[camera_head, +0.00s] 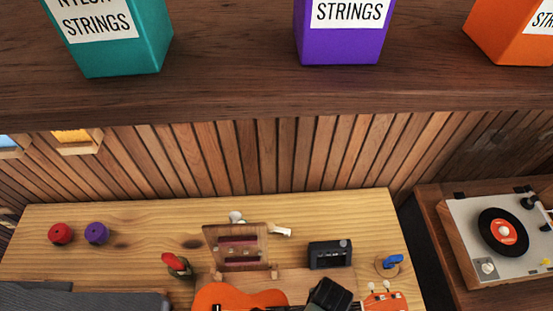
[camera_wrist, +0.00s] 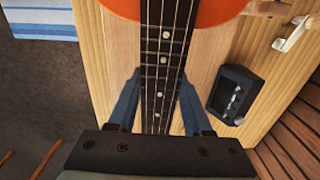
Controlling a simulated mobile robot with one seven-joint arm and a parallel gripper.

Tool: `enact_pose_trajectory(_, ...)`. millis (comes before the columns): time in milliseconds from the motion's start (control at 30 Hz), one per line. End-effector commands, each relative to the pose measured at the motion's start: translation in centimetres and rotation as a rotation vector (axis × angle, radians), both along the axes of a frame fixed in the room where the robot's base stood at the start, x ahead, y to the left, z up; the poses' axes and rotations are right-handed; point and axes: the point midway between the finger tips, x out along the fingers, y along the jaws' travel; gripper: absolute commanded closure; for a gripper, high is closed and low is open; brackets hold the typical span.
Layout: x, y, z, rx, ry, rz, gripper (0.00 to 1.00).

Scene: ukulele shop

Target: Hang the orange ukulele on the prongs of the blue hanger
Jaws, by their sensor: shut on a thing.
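The orange ukulele (camera_head: 238,297) lies along the bottom edge of the head view, its body at left and its orange headstock (camera_head: 384,303) at right. Its lower part is cut off by the frame. My gripper (camera_head: 329,296) is over the neck, between body and headstock. In the wrist view, the blue fingers of my gripper (camera_wrist: 158,95) are shut on the dark neck (camera_wrist: 166,60), one on each side, with the orange body (camera_wrist: 215,10) beyond. I cannot clearly make out the blue hanger or its prongs in either view.
A wooden bench (camera_head: 140,225) holds a black box (camera_head: 330,254), a wooden stand (camera_head: 238,247), red (camera_head: 60,233) and purple (camera_head: 96,233) round pieces, and a small blue-topped item (camera_head: 392,260). A dark shelf (camera_head: 230,95) with string boxes overhangs. A turntable (camera_head: 500,235) stands right.

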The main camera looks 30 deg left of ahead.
Motion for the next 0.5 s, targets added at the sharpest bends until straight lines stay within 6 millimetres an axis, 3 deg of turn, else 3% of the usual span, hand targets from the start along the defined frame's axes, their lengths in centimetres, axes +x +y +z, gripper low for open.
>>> enact_pose_trajectory(500, 0.0, 0.0, 1.4, 0.001, -0.001, 0.0, 1.0)
